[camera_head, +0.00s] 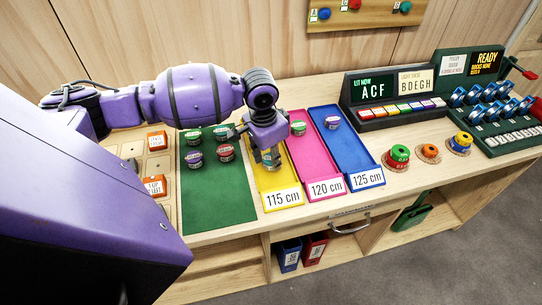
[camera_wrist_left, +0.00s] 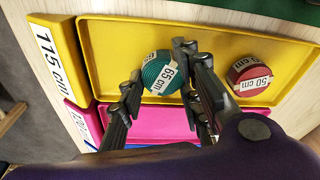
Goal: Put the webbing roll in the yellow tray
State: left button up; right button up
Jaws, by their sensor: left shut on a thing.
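My left gripper (camera_head: 268,160) is over the yellow tray (camera_head: 284,186), labelled 115 cm. In the left wrist view the gripper (camera_wrist_left: 162,84) is shut on a teal webbing roll (camera_wrist_left: 166,74) with a white 65 cm label. The roll sits between the two fingers, over the yellow tray (camera_wrist_left: 110,50); I cannot tell whether it touches the tray floor. A red roll (camera_wrist_left: 249,74) labelled 50 cm lies in the same tray, beside the right finger. The arm hides part of the tray in the head view. My right gripper is not in view.
A green mat (camera_head: 215,200) with several rolls lies left of the yellow tray. A pink tray (camera_head: 318,165) and a blue tray (camera_head: 345,150) stand to its right, each with a roll. A display (camera_head: 372,90) and racks stand further right.

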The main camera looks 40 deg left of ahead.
aim_at(266, 163)
pick_arm(q)
jog(key=o, duration=1.1)
jog(key=shift+f, duration=0.1)
jog(key=shift+o, duration=0.2)
notch_tip(266, 163, up, 12)
jog(key=s+p, duration=0.1)
jog(key=shift+s+a, duration=0.15)
jog(key=shift+s, duration=0.15)
